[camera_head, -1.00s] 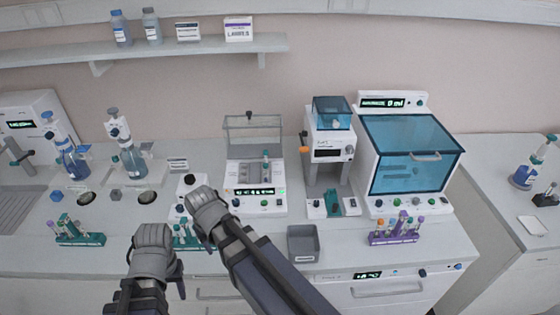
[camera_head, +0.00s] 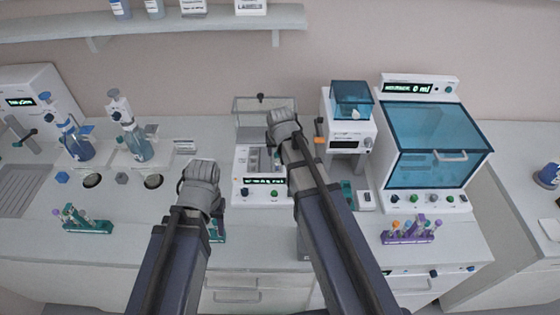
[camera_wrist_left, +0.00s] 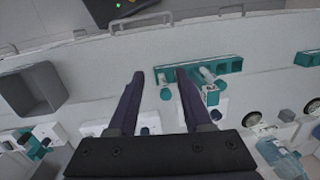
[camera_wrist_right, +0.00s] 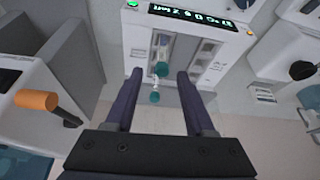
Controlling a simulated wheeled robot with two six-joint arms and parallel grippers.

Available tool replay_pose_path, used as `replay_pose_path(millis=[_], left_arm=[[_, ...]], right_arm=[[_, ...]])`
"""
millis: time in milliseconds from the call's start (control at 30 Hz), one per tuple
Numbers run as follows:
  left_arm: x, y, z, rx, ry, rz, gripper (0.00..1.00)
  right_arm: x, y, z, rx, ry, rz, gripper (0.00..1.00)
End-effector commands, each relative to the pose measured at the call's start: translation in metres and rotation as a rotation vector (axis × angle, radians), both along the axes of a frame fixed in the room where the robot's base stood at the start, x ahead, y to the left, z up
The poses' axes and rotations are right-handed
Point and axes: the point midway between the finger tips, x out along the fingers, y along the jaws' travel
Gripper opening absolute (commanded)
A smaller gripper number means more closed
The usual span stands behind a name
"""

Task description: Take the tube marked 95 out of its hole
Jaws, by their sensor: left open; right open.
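A teal-capped tube (camera_wrist_right: 156,96) shows in the right wrist view at the grey block of a white instrument with a lit display; no number is readable on it. My right gripper (camera_wrist_right: 157,73) is open, its fingers on either side of the tube and not visibly touching it. In the head view my right gripper (camera_head: 283,126) is over this instrument (camera_head: 262,188) and hides the tube. My left gripper (camera_head: 202,180) is open and empty over the bench; in the left wrist view its fingers (camera_wrist_left: 161,73) are above a teal rack (camera_wrist_left: 228,65) with tubes.
A grey bin (camera_wrist_left: 32,88) shows in the left wrist view. A dispenser with an orange knob (camera_wrist_right: 38,100) stands beside my right gripper. A blue-windowed cabinet (camera_head: 435,145), a purple rack (camera_head: 408,238) and another teal rack (camera_head: 88,226) stand on the bench.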

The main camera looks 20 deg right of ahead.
Motion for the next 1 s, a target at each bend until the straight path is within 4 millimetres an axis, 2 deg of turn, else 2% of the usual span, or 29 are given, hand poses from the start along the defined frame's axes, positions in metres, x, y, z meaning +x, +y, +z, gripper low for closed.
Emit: replay_pose_path(millis=[300,567,900,1000], left_arm=[[0.0,0.0,-0.025,0.001,0.0,-0.005,0.5],[0.0,0.0,-0.028,0.001,0.0,-0.007,0.5],[0.0,0.0,-0.066,0.002,0.0,-0.008,0.5],[0.0,0.0,-0.071,0.002,0.0,-0.008,0.5]], right_arm=[[0.01,-0.001,-0.025,0.0,0.001,0.001,0.54],[0.013,-0.002,-0.029,0.0,0.001,0.001,0.54],[0.033,-0.003,-0.066,0.0,0.001,0.001,0.54],[0.036,-0.004,-0.071,0.0,0.001,0.001,0.54]])
